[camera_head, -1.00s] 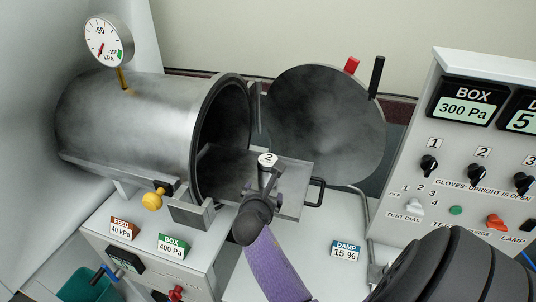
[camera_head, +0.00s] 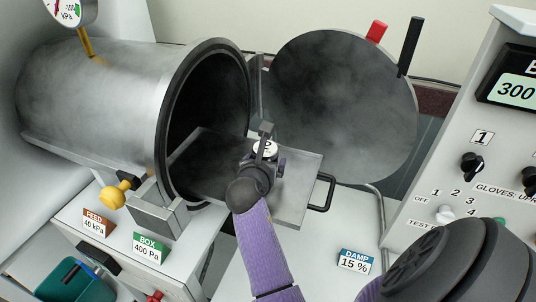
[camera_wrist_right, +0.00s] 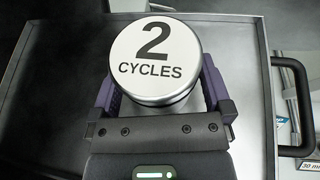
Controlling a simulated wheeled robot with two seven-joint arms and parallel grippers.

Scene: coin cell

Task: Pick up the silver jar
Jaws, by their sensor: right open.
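The silver jar (camera_head: 265,149) has a white lid, which reads "2 CYCLES" in the right wrist view (camera_wrist_right: 155,60). It stands upright on the sliding metal tray (camera_head: 303,183) in front of the chamber mouth. My right gripper (camera_head: 262,160) is at the jar, its arm in a purple sleeve coming up from below. In the right wrist view its purple fingers (camera_wrist_right: 163,92) are open, one on each side of the jar. I cannot tell whether they touch it. The jar's lower body is mostly hidden by the gripper. My left gripper is not in view.
The open steel chamber (camera_head: 105,95) lies left of the tray, with its round door (camera_head: 345,105) swung open behind. A black tray handle (camera_head: 325,192) sticks out at the right. A control panel (camera_head: 450,160) stands at the right. A "DAMP 15 %" sign (camera_head: 355,261) stands in front.

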